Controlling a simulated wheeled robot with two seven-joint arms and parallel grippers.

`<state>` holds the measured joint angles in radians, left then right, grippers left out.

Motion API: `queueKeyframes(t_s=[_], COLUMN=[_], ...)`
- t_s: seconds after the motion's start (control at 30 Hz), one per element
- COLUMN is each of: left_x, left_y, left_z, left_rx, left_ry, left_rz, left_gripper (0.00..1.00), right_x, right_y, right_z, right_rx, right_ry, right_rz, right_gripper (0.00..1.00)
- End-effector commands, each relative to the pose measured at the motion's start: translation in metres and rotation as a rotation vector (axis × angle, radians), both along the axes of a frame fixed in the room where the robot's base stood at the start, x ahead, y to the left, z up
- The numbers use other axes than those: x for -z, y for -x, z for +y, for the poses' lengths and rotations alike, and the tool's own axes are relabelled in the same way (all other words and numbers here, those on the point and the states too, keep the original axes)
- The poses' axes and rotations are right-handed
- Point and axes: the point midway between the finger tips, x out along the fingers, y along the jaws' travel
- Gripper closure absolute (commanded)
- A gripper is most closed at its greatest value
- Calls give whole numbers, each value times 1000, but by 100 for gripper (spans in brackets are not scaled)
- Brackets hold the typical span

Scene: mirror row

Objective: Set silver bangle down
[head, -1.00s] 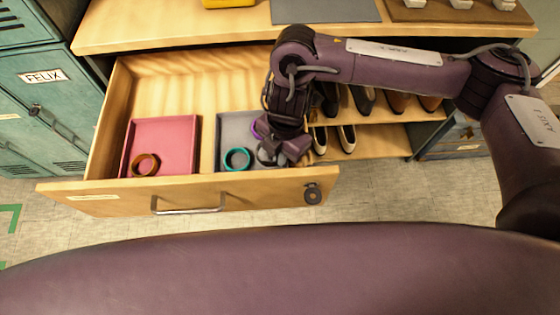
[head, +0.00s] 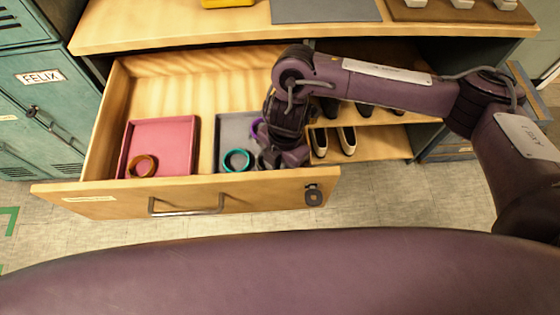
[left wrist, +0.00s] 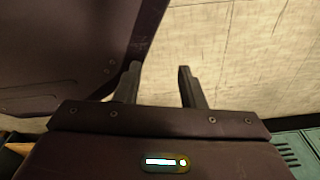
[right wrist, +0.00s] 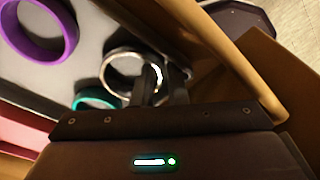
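The silver bangle (right wrist: 104,75) shows in the right wrist view over the grey tray (head: 229,126) in the open drawer. My right gripper (right wrist: 162,78) has its fingers close together on the bangle's near rim. I cannot tell whether the bangle touches the tray floor. In the head view my right gripper (head: 276,158) is low at the tray's right side and mostly hides the bangle. A teal bangle (head: 226,160) and a purple bangle (head: 256,128) lie in the same tray. My left gripper (left wrist: 157,70) is open and empty above the floor, outside the head view.
A pink tray (head: 172,134) with a brown bangle (head: 153,162) lies left in the drawer. The drawer front (head: 110,200) and its right wall are close to my right gripper. Shoes (head: 347,140) stand on shelves to the right. Teal lockers (head: 45,95) stand at left.

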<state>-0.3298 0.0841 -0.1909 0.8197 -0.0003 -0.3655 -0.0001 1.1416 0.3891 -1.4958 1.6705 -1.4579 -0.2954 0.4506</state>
Motion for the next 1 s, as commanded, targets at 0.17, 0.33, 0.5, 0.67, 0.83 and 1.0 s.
queueKeyframes(t_s=[0.17,0.33,0.5,0.67,0.83,1.0], left_x=[-3,-1,-2,-2,-4,-4], left_y=[0,23,41,53,52,52], left_z=[0,5,8,11,11,11], left_rx=[0,4,6,7,7,7], left_ry=[1,-4,-4,-5,-5,-5], left_rz=[-4,15,21,26,24,24], left_gripper=[64,64,64,64,64,64], right_x=[-6,-35,-72,-101,-118,-123], right_y=[0,-4,-7,-9,-10,-10], right_z=[0,-3,-6,-9,-10,-11], right_rx=[-1,-2,-2,-1,0,1], right_ry=[0,0,1,1,1,0], right_rz=[-1,-6,-7,-5,-2,0], right_gripper=[87,87,87,87,87,87])
